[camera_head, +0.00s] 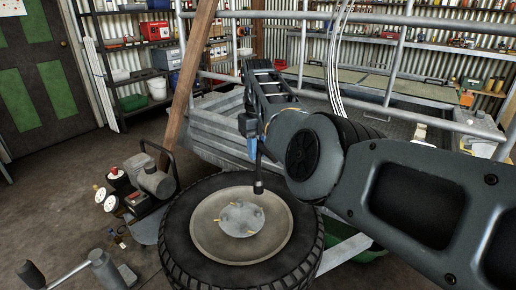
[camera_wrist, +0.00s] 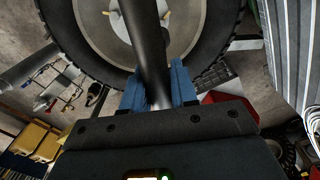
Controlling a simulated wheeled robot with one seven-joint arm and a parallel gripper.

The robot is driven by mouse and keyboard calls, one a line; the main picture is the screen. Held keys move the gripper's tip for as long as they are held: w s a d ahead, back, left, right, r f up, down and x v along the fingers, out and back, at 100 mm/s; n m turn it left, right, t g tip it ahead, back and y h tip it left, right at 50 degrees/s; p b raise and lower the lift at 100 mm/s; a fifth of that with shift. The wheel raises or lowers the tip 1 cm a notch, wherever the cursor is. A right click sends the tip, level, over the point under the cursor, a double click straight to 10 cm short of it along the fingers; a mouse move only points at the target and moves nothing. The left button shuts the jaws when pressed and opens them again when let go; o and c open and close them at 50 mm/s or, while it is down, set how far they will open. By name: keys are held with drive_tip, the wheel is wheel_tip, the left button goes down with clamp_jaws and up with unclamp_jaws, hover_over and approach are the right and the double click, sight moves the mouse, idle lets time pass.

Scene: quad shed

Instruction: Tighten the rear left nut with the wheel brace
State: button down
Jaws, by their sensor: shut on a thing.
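My gripper (camera_head: 252,133) has blue fingers and is shut on the wheel brace (camera_head: 258,172), a dark bar that points down to a black socket end. In the wrist view the brace (camera_wrist: 150,45) runs up between the blue fingers of my gripper (camera_wrist: 157,88). The wheel (camera_head: 180,235) has a black tyre, a tan rim and a grey hub plate (camera_head: 238,219) with several small brass-coloured studs or nuts. The socket end appears over the back right of the hub plate; I cannot tell whether it touches a nut. The rear left nut cannot be singled out.
A compressor with gauges (camera_head: 150,180) stands left of the wheel. A wooden post (camera_head: 188,85) and a metal rail frame (camera_head: 300,50) rise behind it. A grey metal handle (camera_head: 100,265) is at the front left. The floor at left (camera_head: 50,185) is clear.

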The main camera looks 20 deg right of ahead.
sight(258, 182)
drive_tip(key=n+p, duration=0.1)
drive_tip(key=n, duration=0.5)
drive_tip(key=shift+n, duration=0.4)
drive_tip(key=n, duration=0.6)
drive_tip(key=shift+s+a+f+n+p, duration=0.1)
drive_tip(key=shift+f+n+p, duration=0.2)
drive_tip(key=shift+n, duration=0.1)
drive_tip(key=shift+f+b, duration=3)
drive_tip(key=shift+f, duration=0.95)
drive_tip(key=m+b, duration=0.1)
drive_tip(key=m, duration=0.2)
drive_tip(key=shift+m, duration=0.4)
drive_tip(key=shift+f, duration=0.1)
drive_tip(key=m+b, duration=0.1)
drive_tip(key=m, duration=0.1)
drive_tip(key=shift+f+m, duration=0.1)
drive_tip(key=shift+m, duration=0.2)
drive_tip(key=shift+r+m, duration=0.2)
drive_tip(key=shift+m, duration=0.5)
